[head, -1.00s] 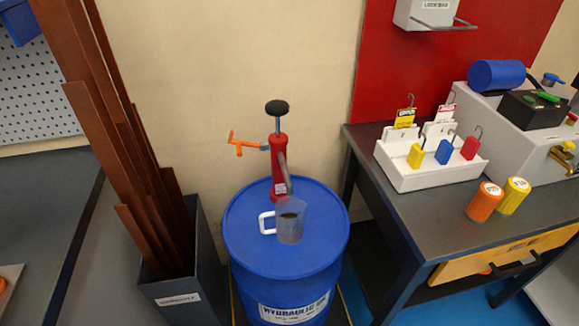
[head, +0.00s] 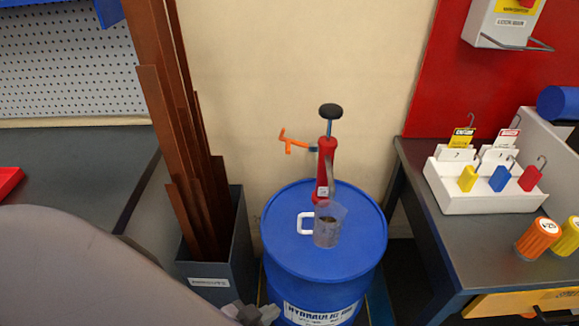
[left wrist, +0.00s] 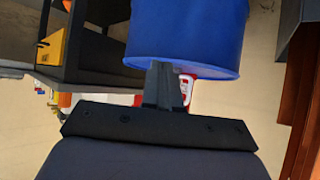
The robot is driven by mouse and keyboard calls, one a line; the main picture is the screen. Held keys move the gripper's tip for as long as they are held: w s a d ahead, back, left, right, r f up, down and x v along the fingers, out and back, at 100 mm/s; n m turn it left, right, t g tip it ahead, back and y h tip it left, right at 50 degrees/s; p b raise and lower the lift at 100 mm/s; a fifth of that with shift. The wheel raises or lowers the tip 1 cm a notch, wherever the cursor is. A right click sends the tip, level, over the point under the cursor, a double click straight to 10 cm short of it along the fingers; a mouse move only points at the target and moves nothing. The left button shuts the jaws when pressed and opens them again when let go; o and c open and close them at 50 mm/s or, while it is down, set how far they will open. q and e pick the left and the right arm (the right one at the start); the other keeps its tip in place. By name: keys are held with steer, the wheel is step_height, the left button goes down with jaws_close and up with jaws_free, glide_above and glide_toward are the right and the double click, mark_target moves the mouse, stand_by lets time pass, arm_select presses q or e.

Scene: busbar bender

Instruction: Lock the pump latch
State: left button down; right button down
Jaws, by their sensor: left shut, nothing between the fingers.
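The red hand pump (head: 325,170) stands upright on the blue drum (head: 283,262), with a black knob on top. An orange latch-like lever (head: 294,144) sticks out from the pump's upper left side. A clear measuring jug (head: 328,226) with a white handle stands on the drum lid in front of the pump. My left gripper (head: 252,313) is low at the bottom edge, in front of the drum and well below the latch. It is shut and empty. The left wrist view shows its fingers (left wrist: 164,88) together before the drum (left wrist: 187,38). My right gripper is not seen.
A grey bin (head: 210,262) of tall copper bars (head: 176,130) stands left of the drum. A workbench (head: 424,240) at the right holds a white tray (head: 490,196) of tags and padlocks. The wall behind the pump is bare.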

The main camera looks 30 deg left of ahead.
arm_select(q)
steer(key=w+r+n+t+h+b, duration=0.1)
steer(key=w+r+n+t+b, duration=0.15)
steer(key=w+n+b, duration=0.45)
steer(key=w+r+n+t+h+b, duration=0.1)
steer(key=w+n+t+b, duration=0.1)
steer(key=w+n+t, duration=0.5)
steer(key=a+r+n+t+y, duration=0.3)
steer(key=a+n+y, duration=0.6)
steer(key=n, duration=1)
step_height(320, 180, up, 2)
steer(key=shift+a+r+n+b, duration=0.15)
steer(key=shift+a+n+b, duration=0.2)
steer(key=shift+a, duration=0.2)
steer(key=shift+w, duration=0.1)
